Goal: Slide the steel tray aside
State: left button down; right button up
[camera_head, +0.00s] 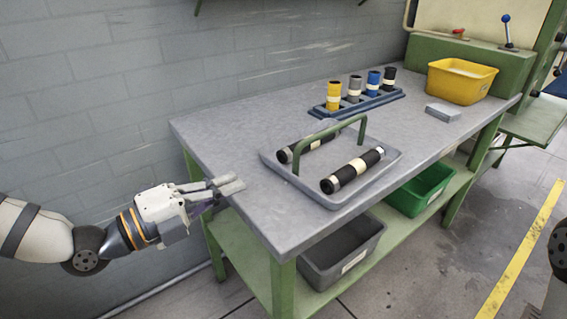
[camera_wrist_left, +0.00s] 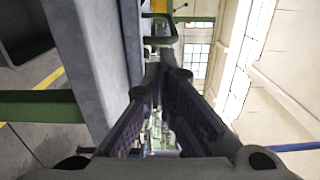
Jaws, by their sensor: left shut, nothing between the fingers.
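The steel tray (camera_head: 314,168) is grey and shallow and lies flat on the workbench in the head view. A green arched handle (camera_head: 330,131) spans it. Two black rolls with pale bands lie in it, a front one (camera_head: 352,170) and a back one (camera_head: 307,148) partly behind the handle. My left gripper (camera_head: 234,184) is shut and empty at the bench's left front edge, left of the tray and apart from it. Its closed fingers (camera_wrist_left: 162,74) point along the bench edge in the wrist view. My right gripper is out of view.
The grey workbench (camera_head: 230,140) is bare left of the tray. Behind stands a blue rack (camera_head: 372,103) with several upright rolls. A yellow bin (camera_head: 460,82) and a small grey box (camera_head: 442,112) stand at the right. Grey (camera_head: 320,262) and green (camera_head: 408,200) bins sit below.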

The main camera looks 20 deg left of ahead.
aim_at(347, 155)
pick_arm(q)
jog(key=x, duration=0.3)
jog(key=b+x, duration=0.1)
jog(key=x, duration=0.3)
jog(key=b+x, duration=0.1)
jog(key=x, duration=0.2)
jog(key=shift+w+d+f, duration=0.1)
jog(key=shift+d+f, duration=0.05)
jog(key=shift+f, duration=0.25)
jog(key=shift+w+d+r, duration=0.2)
jog(key=shift+w+d, duration=0.15)
jog(key=shift+w, duration=0.05)
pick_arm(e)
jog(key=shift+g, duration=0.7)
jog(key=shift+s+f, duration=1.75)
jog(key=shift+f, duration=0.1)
